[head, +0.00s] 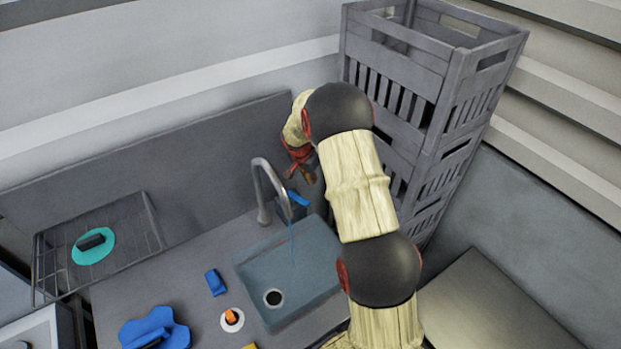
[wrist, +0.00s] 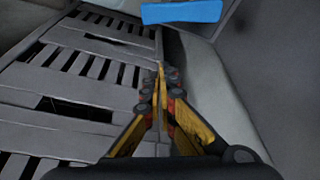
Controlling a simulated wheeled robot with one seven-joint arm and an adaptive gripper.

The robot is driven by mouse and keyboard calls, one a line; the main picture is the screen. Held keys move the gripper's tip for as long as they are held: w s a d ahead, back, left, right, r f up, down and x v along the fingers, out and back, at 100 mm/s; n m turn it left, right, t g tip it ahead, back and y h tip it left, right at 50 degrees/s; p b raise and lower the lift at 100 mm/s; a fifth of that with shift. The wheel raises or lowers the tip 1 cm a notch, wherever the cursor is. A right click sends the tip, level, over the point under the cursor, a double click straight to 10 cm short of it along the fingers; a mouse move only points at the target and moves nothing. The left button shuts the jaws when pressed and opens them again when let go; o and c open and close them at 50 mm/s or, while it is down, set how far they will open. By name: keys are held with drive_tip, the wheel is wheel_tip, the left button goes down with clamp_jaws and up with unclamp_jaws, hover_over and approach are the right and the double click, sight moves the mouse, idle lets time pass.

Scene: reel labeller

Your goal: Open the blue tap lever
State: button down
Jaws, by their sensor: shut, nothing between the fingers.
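The blue tap lever (head: 298,198) shows in the head view just right of the grey tap spout (head: 262,190), behind the sink. In the wrist view the lever (wrist: 182,12) is a flat blue bar at the top edge. A thin blue stream (head: 292,245) runs down from the spout mouth into the sink basin (head: 300,270). My gripper (head: 292,172) is behind and a little above the lever in the head view, partly hidden by my arm. In the wrist view my gripper (wrist: 161,85) has its fingers together and empty, apart from the lever.
Tall stacked grey crates (head: 400,75) stand right of the tap, and they fill the left of the wrist view. A wire rack (head: 130,245) with a teal disc (head: 93,246), a blue block (head: 215,282) and a blue cloth-like piece (head: 155,328) lie left of the sink.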

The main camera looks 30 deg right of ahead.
sight(297, 199)
wheel_tip(297, 199, down, 6)
drive_tip(key=a+p, duration=0.1)
drive_tip(key=shift+s+a+p, duration=0.3)
drive_tip(key=shift+s+a, duration=0.05)
drive_tip(key=shift+f, duration=0.15)
drive_tip(key=m+b, duration=0.1)
drive_tip(key=b, duration=0.1)
drive_tip(key=s+a+m+b, duration=0.1)
drive_tip(key=b, duration=0.2)
drive_tip(key=m+g+b, duration=0.1)
drive_tip(key=b, duration=0.1)
drive_tip(key=shift+s+a+b, duration=0.2)
drive_tip(key=shift+a+b, duration=0.1)
drive_tip(key=shift+b, duration=0.05)
drive_tip(key=shift+d, duration=0.15)
